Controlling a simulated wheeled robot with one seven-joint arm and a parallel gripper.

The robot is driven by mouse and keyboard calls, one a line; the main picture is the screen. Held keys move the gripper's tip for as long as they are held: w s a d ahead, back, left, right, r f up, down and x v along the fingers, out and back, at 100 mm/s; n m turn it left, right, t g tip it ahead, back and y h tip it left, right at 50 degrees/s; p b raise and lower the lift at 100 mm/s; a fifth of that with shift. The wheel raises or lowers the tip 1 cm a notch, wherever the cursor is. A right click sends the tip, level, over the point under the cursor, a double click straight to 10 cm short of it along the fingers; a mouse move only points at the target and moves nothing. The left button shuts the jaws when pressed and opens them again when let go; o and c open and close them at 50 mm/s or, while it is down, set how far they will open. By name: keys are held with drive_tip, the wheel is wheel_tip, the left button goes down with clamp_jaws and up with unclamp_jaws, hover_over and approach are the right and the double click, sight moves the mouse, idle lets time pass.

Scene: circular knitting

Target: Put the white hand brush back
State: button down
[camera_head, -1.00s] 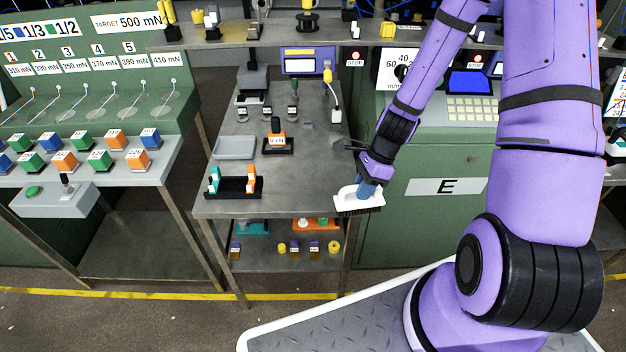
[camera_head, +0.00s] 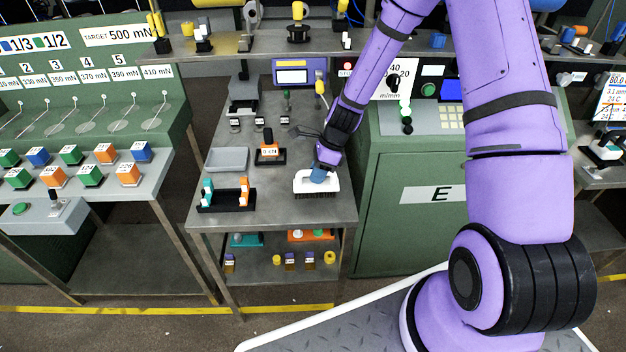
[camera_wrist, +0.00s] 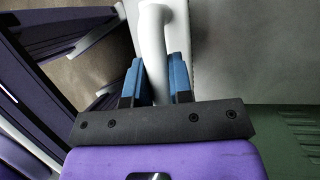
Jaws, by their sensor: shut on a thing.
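The white hand brush (camera_head: 316,186) has a white body, a raised handle and dark bristles along its lower edge. It is over the right part of the grey metal table in the head view; I cannot tell whether the bristles touch the top. My gripper (camera_head: 320,176) is shut on the brush's handle from above. In the wrist view the two blue fingertips of my gripper (camera_wrist: 155,80) sit on either side of the white handle of the brush (camera_wrist: 153,45). The brush's far end is out of the wrist view.
On the table (camera_head: 285,210) are a grey tray (camera_head: 227,159), a black holder with orange and teal pieces (camera_head: 226,203) and a small device on a black base (camera_head: 269,152). A green cabinet marked E (camera_head: 430,225) stands right of the table. Bare tabletop lies around the brush.

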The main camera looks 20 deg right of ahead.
drive_tip(key=shift+w+a+f, duration=0.1)
drive_tip(key=shift+w+a, duration=0.2)
drive_tip(key=shift+w, duration=0.4)
drive_tip(key=shift+f, duration=1.75)
drive_tip(key=shift+f, duration=0.1)
drive_tip(key=c, duration=1)
unclamp_jaws()
drive_tip(key=shift+v, duration=3.9)
drive_tip(key=shift+a, duration=0.1)
